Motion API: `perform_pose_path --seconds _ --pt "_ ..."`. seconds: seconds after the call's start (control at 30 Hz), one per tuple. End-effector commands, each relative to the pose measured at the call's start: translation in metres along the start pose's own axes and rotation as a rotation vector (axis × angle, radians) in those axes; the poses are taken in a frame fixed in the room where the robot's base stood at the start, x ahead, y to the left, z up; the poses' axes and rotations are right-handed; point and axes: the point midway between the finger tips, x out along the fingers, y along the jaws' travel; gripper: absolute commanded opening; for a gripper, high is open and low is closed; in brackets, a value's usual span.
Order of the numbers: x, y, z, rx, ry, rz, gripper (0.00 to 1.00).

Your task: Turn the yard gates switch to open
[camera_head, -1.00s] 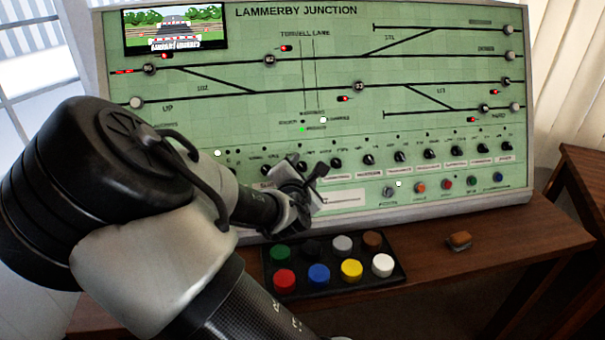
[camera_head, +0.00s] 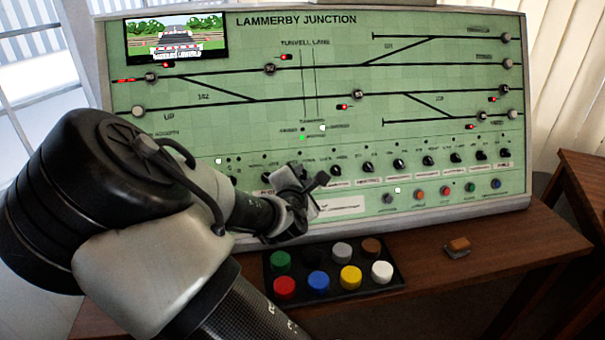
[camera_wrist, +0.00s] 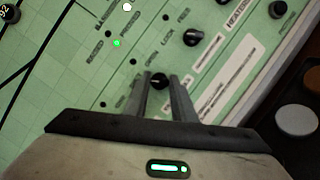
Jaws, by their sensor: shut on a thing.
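A small black rotary switch knob (camera_wrist: 158,80) sits between the two fingertips of my gripper (camera_wrist: 162,86) in the wrist view. The fingers are shut on the knob at the panel face. The words OPEN and LOCK are printed close by, and a label strip (camera_wrist: 221,85) runs beside the fingers. The knob's pointer and its exact angle are too small to tell. In the head view my gripper (camera_head: 308,196) is at the lower middle of the green panel (camera_head: 330,130) and hides the knob it holds.
A row of black knobs (camera_head: 398,165) continues to the right, with coloured buttons (camera_head: 445,192) below. A black tray (camera_head: 268,263) of several coloured caps stands on the wooden desk (camera_head: 490,254). A small brown block (camera_head: 458,246) lies at its right. A green light (camera_wrist: 116,43) glows on the panel.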

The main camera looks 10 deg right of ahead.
Motion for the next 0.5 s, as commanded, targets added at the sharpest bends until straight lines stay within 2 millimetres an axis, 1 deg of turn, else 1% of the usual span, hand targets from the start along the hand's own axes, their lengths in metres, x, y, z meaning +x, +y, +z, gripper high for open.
perform_pose_path --seconds 0.03,0.5 --pt "-0.0016 0.0041 0.0027 0.027 0.001 -0.012 0.01" --pt "-0.0014 0.0064 0.0041 0.429 0.000 -0.162 0.01"
